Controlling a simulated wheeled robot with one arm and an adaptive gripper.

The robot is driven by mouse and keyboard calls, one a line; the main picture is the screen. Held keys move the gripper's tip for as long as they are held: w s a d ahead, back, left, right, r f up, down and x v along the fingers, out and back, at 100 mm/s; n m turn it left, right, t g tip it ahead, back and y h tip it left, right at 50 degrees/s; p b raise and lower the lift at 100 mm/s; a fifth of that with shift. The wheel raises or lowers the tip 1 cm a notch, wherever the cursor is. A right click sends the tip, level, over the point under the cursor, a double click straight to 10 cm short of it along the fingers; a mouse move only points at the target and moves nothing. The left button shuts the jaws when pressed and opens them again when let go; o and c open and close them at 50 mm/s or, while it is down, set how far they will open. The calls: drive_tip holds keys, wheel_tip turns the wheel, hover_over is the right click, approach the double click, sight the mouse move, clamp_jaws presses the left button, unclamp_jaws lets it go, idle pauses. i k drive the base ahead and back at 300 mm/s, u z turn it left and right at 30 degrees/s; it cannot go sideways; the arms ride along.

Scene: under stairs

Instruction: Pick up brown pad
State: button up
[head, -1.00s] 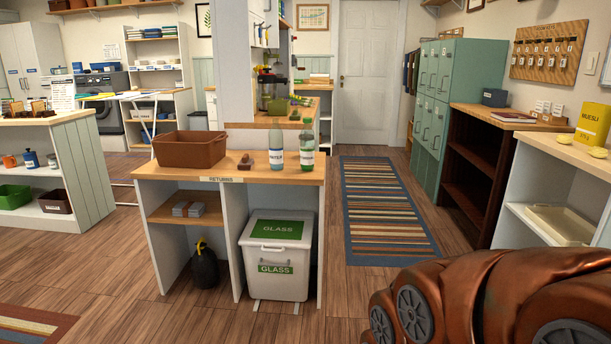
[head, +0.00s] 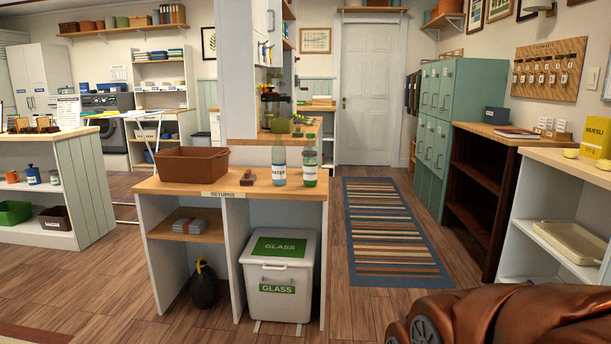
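No thing that is clearly a brown pad can be made out. A small brown object (head: 247,178) with a raised part lies on the wooden top of the returns counter (head: 170,187), between a brown bin (head: 190,166) and a clear bottle (head: 279,166). It is too small to tell whether it is the pad. Small brown items (head: 38,125) also stand on the white counter at the left, too small to identify. My gripper is out of view; only a copper-coloured part of my arm shows at the lower right.
A green bottle (head: 310,162) stands at the counter's right end. Grey folded items (head: 197,226) lie on its shelf; a black bag (head: 203,285) and a glass bin (head: 279,275) stand below. A striped rug (head: 392,232) lies on the clear aisle floor to the right.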

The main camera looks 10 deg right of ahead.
sight(247, 178)
drive_tip(key=u, duration=0.4)
drive_tip(key=i, duration=1.1)
drive_tip(key=z, duration=0.4)
